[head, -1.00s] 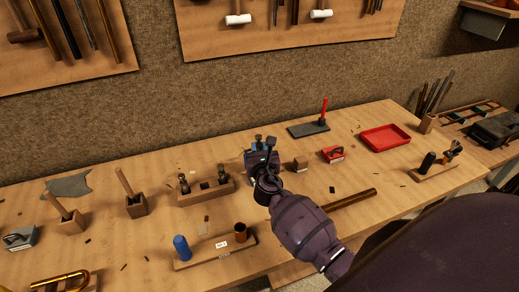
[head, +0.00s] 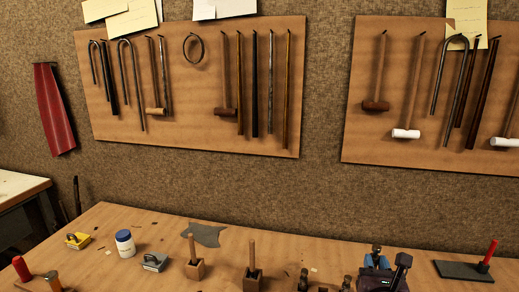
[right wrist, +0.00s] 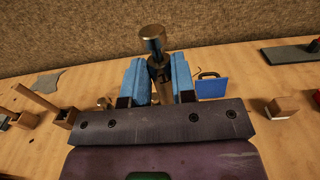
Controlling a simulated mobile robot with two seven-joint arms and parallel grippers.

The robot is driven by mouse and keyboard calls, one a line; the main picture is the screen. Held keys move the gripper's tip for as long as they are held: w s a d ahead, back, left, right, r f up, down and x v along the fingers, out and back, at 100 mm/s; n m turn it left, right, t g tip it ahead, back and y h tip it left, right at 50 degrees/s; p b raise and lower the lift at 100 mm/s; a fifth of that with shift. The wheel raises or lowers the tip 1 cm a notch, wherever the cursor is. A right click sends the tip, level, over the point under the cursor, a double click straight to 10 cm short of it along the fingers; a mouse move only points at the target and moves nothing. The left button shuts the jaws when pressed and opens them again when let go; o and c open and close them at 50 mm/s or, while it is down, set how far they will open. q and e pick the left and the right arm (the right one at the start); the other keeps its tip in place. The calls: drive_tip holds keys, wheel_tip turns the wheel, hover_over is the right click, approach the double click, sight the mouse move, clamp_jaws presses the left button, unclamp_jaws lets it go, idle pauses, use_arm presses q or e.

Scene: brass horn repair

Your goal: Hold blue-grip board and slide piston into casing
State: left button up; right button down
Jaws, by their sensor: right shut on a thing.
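My right gripper (head: 382,272) shows at the bottom right of the head view, above the bench. In the right wrist view its blue fingers (right wrist: 157,84) are shut on the piston (right wrist: 153,34), a metal cylinder with a brass-coloured cap. The piston stands roughly upright between the fingers and its lower part is hidden by the gripper. My left gripper is not in view.
A wooden bench (head: 215,270) carries wooden blocks with upright handles (head: 193,265), a white jar (head: 125,242), a yellow block (head: 78,240) and a grey plate with a red grip (head: 463,269). A blue block with a handle (right wrist: 212,88) stands beyond the gripper.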

drive_tip(key=s+a+n+y, duration=0.2)
drive_tip(key=s+a+y, duration=0.1)
drive_tip(key=s+a, duration=0.3)
drive_tip(key=shift+s+a+y, duration=0.4)
drive_tip(key=shift+s, duration=0.6)
